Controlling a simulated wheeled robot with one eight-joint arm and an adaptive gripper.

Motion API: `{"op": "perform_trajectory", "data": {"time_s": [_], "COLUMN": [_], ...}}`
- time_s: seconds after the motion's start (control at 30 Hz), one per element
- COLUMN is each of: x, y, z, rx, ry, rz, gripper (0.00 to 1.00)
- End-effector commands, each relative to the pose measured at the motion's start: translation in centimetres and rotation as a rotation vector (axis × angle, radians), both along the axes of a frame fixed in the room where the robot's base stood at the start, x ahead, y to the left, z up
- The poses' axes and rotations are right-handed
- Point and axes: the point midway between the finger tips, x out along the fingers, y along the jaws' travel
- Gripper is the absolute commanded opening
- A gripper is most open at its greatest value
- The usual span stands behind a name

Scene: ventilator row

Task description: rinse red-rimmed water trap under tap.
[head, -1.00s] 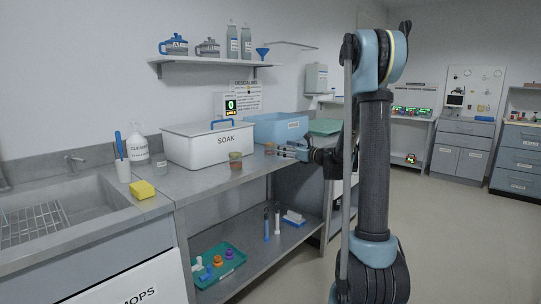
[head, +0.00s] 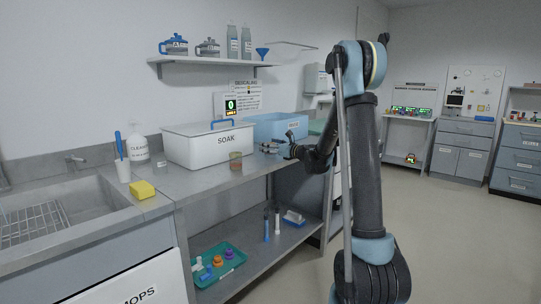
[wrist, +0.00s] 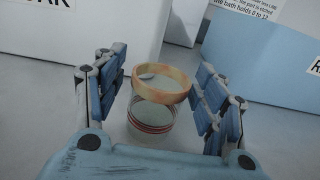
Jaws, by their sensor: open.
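My gripper (wrist: 160,95) is open, with one blue-padded finger on each side of a clear round jar (wrist: 152,117). The jar stands upright on the counter, with an orange-tan rim and reddish bands low on its body. Gaps show between it and the fingers. In the head view my gripper (head: 274,149) is low over the counter, in front of the blue bath. The tap (head: 75,161) stands behind the sink (head: 95,202) at the left.
The white SOAK box (head: 205,148) and blue bath (head: 275,127) stand along the wall behind. A yellow sponge (head: 142,190), cup (head: 122,170) and cleaner bottle (head: 138,148) stand near the sink. A teal tray (head: 222,267) lies on the lower shelf. The counter's front strip is mostly clear.

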Motion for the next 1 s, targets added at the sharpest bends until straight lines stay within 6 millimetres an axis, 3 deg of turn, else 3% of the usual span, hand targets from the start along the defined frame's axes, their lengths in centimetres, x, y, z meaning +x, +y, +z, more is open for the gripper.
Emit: {"op": "perform_trajectory", "data": {"time_s": [0.13,0.33,0.77,1.0], "x": [0.0,0.0,0.0,-0.1], "y": [0.0,0.0,-0.1,-0.1], "z": [0.0,0.0,0.4,3.7], "rx": [0.0,0.0,0.0,0.0], "ry": [0.0,0.0,0.0,0.0], "rz": [0.0,0.0,0.0,0.0], "gripper": [0.65,0.22,0.19,0.19]}}
